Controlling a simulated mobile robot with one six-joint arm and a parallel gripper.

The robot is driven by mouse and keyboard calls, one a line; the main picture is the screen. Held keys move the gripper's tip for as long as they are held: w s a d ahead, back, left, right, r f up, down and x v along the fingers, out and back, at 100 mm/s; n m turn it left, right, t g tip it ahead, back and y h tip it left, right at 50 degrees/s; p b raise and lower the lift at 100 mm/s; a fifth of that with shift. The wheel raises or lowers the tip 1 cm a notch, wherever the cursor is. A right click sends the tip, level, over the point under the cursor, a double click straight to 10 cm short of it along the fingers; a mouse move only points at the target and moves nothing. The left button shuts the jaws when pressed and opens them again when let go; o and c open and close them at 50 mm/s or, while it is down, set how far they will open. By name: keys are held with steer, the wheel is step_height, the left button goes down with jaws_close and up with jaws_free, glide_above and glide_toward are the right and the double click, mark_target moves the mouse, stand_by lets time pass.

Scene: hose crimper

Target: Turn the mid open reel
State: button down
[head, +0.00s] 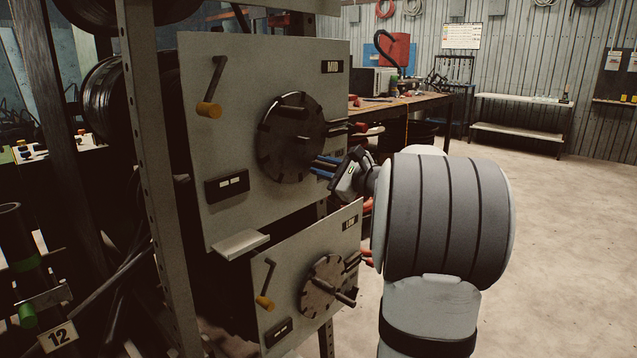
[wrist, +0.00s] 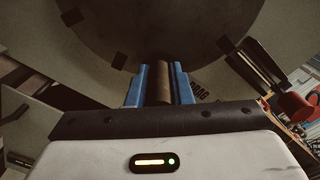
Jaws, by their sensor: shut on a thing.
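The mid panel (head: 230,130) is a grey plate with a "MID" label at its upper right. Its reel (head: 278,150) is a dark disc with pegs standing out from its face; the disc also fills the top of the wrist view (wrist: 160,25). My gripper (head: 322,168) is at the disc's lower right edge, with blue fingers pointing at the panel. In the wrist view the blue fingers (wrist: 160,86) are shut on a brown peg (wrist: 164,82) of the reel. The head view hides most of the held peg behind the fingers.
A steel post (head: 150,180) stands at left. A workbench (head: 420,100) is behind; open floor lies right.

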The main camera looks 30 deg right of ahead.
steer(key=shift+w+d+r+n, duration=0.1)
steer(key=shift+d+r+n, duration=0.2)
steer(key=shift+n, duration=0.1)
steer(key=shift+r, duration=0.1)
steer(key=c, duration=1.3)
jaws_free()
steer(key=shift+b, duration=0.3)
steer(key=v, duration=0.7)
steer(key=shift+s+p, duration=0.4)
steer(key=shift+s, duration=0.1)
